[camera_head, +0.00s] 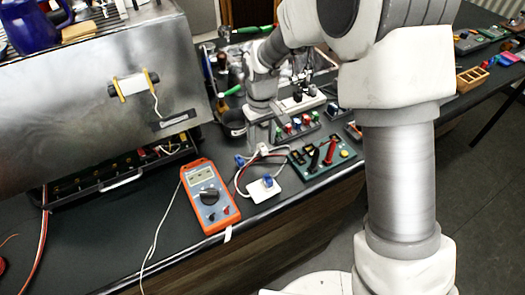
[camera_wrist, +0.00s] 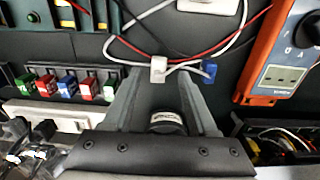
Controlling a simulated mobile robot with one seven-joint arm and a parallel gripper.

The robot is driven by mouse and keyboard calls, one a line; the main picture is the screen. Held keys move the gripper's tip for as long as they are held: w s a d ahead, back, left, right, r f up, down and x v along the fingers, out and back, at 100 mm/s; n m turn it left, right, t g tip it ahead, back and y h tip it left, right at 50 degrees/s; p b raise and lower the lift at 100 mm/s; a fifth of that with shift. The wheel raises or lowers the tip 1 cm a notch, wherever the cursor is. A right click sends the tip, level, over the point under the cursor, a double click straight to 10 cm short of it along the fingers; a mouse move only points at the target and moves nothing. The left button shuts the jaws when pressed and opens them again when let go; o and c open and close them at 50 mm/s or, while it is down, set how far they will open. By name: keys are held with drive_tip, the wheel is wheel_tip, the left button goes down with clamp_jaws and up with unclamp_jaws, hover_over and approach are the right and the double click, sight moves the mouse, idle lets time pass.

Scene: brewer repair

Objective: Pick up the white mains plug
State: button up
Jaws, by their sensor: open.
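The white mains plug (camera_wrist: 158,68) lies on the dark bench with a white cable and a red wire beside it. In the head view the plug (camera_head: 263,150) shows just in front of my gripper (camera_head: 258,137). In the wrist view my gripper (camera_wrist: 161,82) is open, with a finger on each side. The plug appears between and slightly beyond the fingertips, and nothing is held. I cannot tell the height of the fingertips above the bench.
A blue connector (camera_wrist: 209,69) lies close right of the plug in the wrist view. An orange multimeter (camera_head: 209,196), a white plate (camera_head: 264,189), a green board (camera_head: 322,156), a row of coloured connectors (camera_wrist: 68,86) and a white power strip (camera_wrist: 45,115) surround it. The steel brewer (camera_head: 100,100) stands left.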

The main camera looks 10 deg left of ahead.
sight(262, 146)
wheel_tip(262, 146, down, 3)
drive_tip(key=shift+w+f, duration=0.1)
drive_tip(key=shift+c, duration=0.3)
clamp_jaws()
